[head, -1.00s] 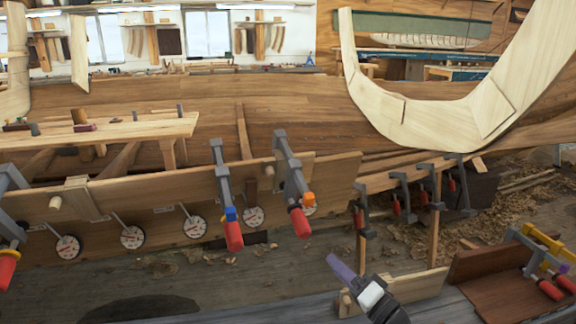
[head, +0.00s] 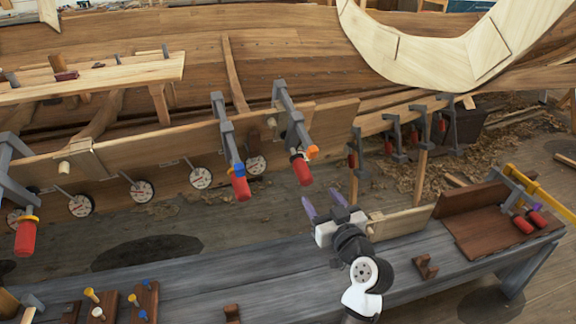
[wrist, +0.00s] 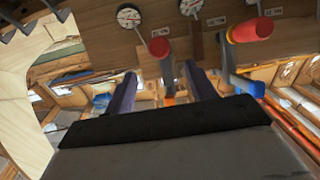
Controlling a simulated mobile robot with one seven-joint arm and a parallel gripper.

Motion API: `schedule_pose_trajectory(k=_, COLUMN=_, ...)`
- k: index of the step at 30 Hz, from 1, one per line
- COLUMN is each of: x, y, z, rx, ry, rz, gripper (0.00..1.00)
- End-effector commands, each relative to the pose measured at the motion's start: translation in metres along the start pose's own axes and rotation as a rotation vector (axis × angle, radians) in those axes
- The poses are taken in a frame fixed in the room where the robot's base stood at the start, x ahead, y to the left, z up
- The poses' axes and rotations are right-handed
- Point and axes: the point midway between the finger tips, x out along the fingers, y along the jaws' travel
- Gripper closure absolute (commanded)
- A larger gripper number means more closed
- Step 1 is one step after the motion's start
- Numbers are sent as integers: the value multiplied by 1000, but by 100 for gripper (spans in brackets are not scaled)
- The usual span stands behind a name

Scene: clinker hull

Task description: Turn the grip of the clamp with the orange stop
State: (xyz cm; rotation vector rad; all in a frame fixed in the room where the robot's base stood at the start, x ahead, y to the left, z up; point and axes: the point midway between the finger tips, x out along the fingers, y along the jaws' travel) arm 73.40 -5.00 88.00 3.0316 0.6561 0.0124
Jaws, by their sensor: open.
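The clamp with the orange stop (head: 313,152) hangs on the long plank, right of the clamp with the blue stop (head: 238,168). Its red grip (head: 303,172) points down toward me. My gripper (head: 322,204) is open and empty, its two purple fingers apart, below and slightly right of that grip in the head view. A gap shows between the fingers and the grip. In the wrist view, which looks upside down, a red grip (wrist: 158,47) and an orange patch (wrist: 168,100), apparently this clamp's, show around the gap between my fingers (wrist: 161,88).
Another clamp with a red grip (head: 26,238) and yellow stop hangs at far left. Round gauges (head: 201,177) line the plank. Smaller clamps (head: 388,145) hang at right. The grey bench (head: 230,278) below my gripper carries wooden blocks and pegs.

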Motion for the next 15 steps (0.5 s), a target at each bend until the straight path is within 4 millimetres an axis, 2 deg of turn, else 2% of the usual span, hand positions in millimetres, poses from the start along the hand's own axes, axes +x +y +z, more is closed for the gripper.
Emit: schedule_pose_trajectory(k=15, x=103, y=-2, z=-3, rx=3, ry=0, rz=-5, gripper=44)
